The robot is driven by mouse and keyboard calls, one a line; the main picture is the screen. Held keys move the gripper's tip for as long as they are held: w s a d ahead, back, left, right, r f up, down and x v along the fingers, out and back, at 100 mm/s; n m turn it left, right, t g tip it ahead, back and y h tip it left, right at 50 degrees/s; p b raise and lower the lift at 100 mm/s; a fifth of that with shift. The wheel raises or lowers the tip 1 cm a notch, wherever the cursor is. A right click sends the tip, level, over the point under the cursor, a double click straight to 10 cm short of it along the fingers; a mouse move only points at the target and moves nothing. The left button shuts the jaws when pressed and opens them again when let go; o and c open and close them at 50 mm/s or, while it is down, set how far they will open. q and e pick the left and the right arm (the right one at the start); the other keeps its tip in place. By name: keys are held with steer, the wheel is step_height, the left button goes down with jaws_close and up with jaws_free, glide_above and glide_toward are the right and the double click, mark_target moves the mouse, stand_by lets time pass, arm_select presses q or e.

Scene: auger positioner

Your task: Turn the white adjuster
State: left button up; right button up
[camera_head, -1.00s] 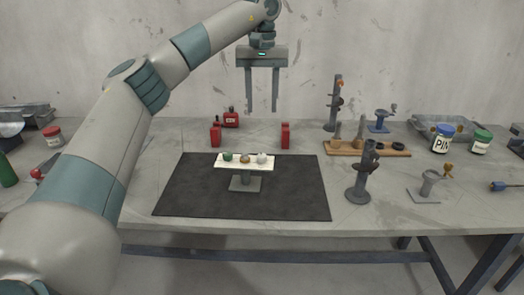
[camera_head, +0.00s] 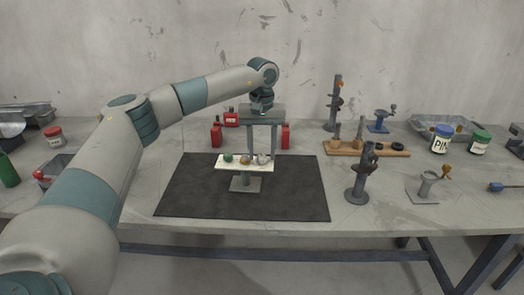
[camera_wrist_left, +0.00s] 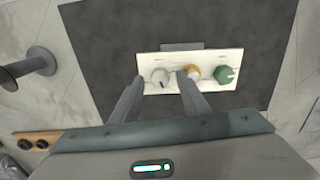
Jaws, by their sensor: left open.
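The white adjuster (camera_head: 262,159) is a small knob at the right end of a white panel (camera_head: 230,167) on a grey pedestal. It also shows in the left wrist view (camera_wrist_left: 159,78). Beside it on the panel are an orange-brown knob (camera_wrist_left: 193,73) and a green knob (camera_wrist_left: 225,74). My left gripper (camera_head: 264,152) is open and points down at the white adjuster. In the left wrist view its fingers (camera_wrist_left: 159,80) lie on either side of the white adjuster, the right one between it and the orange-brown knob. Contact cannot be told. My right gripper is out of view.
The pedestal stands on a dark mat (camera_head: 190,190) with free room around it. A dark metal stand (camera_head: 362,180) and a wooden rack (camera_head: 370,149) are to the right.

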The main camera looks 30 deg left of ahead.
arm_select(q)
steer(key=shift+f, duration=0.3)
steer(key=shift+c, duration=0.2)
jaws_close()
